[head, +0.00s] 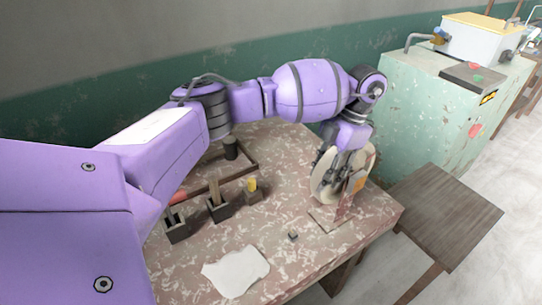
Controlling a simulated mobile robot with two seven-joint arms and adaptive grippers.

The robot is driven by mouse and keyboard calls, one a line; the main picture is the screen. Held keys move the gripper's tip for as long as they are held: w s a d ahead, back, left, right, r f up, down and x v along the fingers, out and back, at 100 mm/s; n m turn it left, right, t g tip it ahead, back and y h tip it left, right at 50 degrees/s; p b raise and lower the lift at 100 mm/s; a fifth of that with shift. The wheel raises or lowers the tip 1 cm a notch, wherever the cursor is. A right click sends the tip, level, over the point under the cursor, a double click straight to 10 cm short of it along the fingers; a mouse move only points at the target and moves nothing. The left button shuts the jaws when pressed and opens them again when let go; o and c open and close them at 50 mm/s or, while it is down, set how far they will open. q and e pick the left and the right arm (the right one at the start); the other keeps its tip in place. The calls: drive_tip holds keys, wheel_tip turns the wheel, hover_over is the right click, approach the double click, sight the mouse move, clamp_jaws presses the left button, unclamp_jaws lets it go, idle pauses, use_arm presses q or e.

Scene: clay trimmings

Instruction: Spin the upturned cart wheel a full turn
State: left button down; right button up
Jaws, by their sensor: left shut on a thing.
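The cart wheel (322,183), a pale cream disc, stands on edge at the right end of the worktable. A brownish board-like support (330,217) is under and beside it, with an orange patch on its upright part. My left gripper (341,162) reaches down from above and is shut on the wheel. The fingers overlap the wheel and partly hide it, so the exact grip spot is unclear. My right gripper is not in view.
The worktable (290,150) has a mottled top. Small tool blocks (218,207) and a white sheet (236,271) lie left of the wheel. A tiny dark block (293,234) sits nearer. A wooden stool (443,215) and green cabinet (425,115) stand right.

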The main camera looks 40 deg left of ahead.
use_arm(q)
drive_tip(key=shift+w+d+r+g+y, duration=0.15)
drive_tip(key=shift+w+r+g+y, duration=0.25)
drive_tip(key=shift+r+g, duration=0.35)
drive_tip(key=shift+f, duration=0.1)
drive_tip(key=c, duration=1.2)
unclamp_jaws()
drive_tip(key=v, duration=1.2)
drive_tip(key=shift+w+f, duration=0.1)
